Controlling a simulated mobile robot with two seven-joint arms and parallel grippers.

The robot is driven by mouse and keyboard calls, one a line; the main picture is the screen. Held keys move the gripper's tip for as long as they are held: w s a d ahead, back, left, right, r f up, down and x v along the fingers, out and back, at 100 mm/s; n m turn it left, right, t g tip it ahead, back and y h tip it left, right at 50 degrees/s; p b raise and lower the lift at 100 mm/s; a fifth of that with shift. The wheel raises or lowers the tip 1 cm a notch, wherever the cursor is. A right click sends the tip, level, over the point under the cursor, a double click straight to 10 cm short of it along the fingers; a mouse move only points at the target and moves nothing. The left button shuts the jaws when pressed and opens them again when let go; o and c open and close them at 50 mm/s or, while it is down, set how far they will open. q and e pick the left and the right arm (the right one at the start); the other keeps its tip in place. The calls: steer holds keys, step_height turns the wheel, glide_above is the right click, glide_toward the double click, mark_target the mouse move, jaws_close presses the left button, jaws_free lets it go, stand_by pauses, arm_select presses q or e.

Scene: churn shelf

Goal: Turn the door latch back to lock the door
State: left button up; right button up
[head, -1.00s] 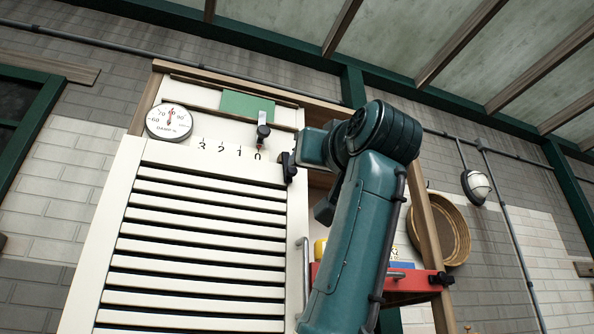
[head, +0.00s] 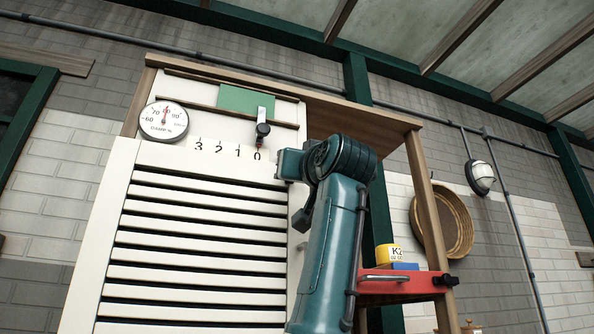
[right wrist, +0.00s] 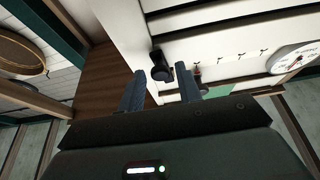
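The white slatted door (head: 200,245) is in the head view, and looks shut. The black door latch (right wrist: 160,66) shows in the right wrist view, near the door's edge, just beyond and between the two fingertips. How far it is turned is hard to tell. In the head view it is hidden behind my right gripper (head: 284,164), at the door's upper right corner. In the right wrist view my right gripper (right wrist: 161,80) is open, its fingers apart with nothing clearly held. Whether a finger touches the latch I cannot tell. My left gripper is not in view.
A black slider (head: 262,133) stands at 0 on the number scale above the door. A round gauge (head: 164,121) is at upper left. Right of the door, a red drawer-like tray (head: 400,287) carries a yellow container (head: 387,254). A round basket (head: 445,222) hangs on the wall.

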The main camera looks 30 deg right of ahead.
jaws_close()
steer(key=shift+a+m+h, duration=0.35)
steer(key=shift+m+h, duration=0.45)
steer(key=shift+m, duration=0.4)
steer(key=shift+o, duration=1)
jaws_free()
steer(key=shift+f, duration=0.1)
